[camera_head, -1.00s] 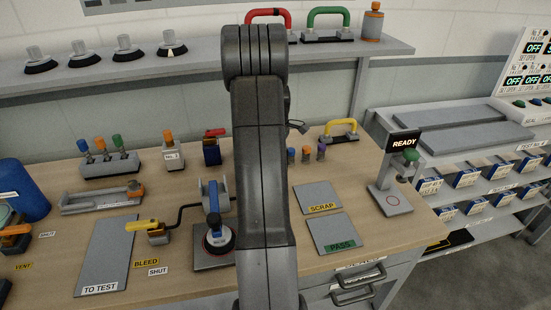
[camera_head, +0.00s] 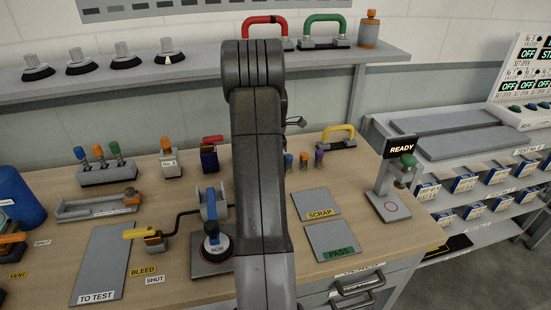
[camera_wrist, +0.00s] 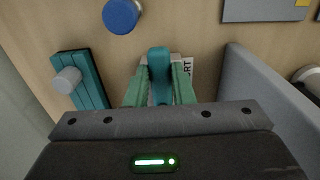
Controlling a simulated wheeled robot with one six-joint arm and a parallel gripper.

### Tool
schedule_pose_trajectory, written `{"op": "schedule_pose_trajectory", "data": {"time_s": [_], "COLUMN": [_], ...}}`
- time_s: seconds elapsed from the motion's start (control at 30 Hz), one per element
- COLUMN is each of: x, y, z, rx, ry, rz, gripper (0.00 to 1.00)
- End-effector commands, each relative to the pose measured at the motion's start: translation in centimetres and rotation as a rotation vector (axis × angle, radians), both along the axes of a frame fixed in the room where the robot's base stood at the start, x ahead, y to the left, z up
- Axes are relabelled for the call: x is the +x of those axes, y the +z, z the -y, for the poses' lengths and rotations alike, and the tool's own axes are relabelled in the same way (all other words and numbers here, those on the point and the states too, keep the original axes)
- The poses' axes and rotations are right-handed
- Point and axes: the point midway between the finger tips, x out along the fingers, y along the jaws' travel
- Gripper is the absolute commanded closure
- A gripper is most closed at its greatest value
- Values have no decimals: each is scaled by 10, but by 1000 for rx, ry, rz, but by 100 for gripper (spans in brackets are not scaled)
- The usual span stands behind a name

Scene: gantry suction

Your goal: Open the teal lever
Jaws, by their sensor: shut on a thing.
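In the wrist view the teal lever (camera_wrist: 159,72) stands upright in the picture between the two green fingers of my gripper (camera_wrist: 160,88). The fingers are closed against its sides. A pale label with dark letters, partly covered, lies just behind the right finger. In the head view my arm hides both my gripper and the lever.
A teal block with a grey knob (camera_wrist: 90,82) is left of my gripper, and a blue round knob (camera_wrist: 122,15) is beyond it. A grey wall (camera_wrist: 262,95) rises close on the right. The bench's PASS plate (camera_head: 330,240) is clear.

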Motion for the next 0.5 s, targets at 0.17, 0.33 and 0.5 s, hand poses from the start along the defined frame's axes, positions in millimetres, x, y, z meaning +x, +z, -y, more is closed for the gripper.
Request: {"op": "schedule_pose_trajectory", "data": {"time_s": [0.17,0.33,0.5], "x": [1,1,1], "y": [1,2,2], "z": [0,0,0], "rx": [0,-1,-1], "ry": [10,10,10], "rz": [4,4,4], "gripper": [100,100,59]}}
